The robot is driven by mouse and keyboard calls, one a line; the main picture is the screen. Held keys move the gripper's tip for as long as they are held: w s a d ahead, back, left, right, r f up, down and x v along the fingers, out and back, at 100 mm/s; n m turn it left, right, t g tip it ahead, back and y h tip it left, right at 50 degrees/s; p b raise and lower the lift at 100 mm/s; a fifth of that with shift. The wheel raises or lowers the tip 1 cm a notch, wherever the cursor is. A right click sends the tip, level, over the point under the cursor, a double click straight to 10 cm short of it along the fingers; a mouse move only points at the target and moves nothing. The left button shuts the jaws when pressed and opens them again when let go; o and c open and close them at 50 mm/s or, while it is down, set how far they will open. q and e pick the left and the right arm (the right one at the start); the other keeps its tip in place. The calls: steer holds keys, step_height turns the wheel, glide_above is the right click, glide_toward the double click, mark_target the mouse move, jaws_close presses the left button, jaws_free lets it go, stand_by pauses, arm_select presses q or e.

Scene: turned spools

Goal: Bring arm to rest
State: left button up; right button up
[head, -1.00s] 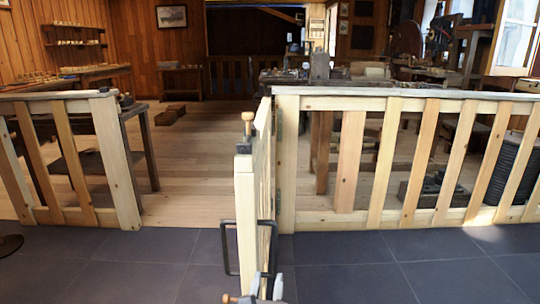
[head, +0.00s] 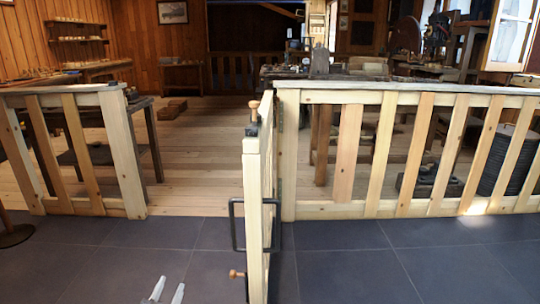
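My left gripper (head: 169,290) shows at the bottom of the head view, left of the gate. Its two pale fingertips stand apart with nothing between them. The light wooden gate (head: 256,205) is swung open towards me and seen nearly edge-on. It has a black bar handle (head: 235,226) on its left side and a wooden knob (head: 253,106) on top. A second small knob (head: 237,274) sits low on its edge. The gripper is apart from the gate. My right gripper is not in view.
Slatted fences stand left (head: 75,150) and right (head: 400,150) of the opening. Dark floor tiles (head: 120,250) in front are free. A round dark base (head: 12,235) is at the left edge.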

arm_select(q)
steer(key=a+m, duration=0.1)
steer(key=a, duration=0.7)
steer(key=s+d+f+n+g, duration=0.2)
steer(key=s+f+n+g, duration=0.35)
steer(key=s+n, duration=0.75)
steer(key=s+d+f+n+g+h, duration=0.1)
steer(key=s+d+n+h, duration=0.1)
steer(key=s+n, duration=0.7)
steer(key=s+d+n+g+h, duration=0.15)
steer(key=s+n, duration=0.25)
steer(key=n, duration=0.9)
steer(key=w+d+n+t, duration=0.1)
steer(key=d+n, duration=0.4)
steer(key=d, duration=0.4)
steer(key=s+a+r+p, duration=0.1)
steer(key=a+r+p, duration=0.2)
steer(key=r+p, duration=1.3)
steer(key=y+p, duration=0.1)
steer(key=p, duration=0.3)
steer(key=shift+s+p, duration=0.35)
steer(key=shift+p, duration=0.05)
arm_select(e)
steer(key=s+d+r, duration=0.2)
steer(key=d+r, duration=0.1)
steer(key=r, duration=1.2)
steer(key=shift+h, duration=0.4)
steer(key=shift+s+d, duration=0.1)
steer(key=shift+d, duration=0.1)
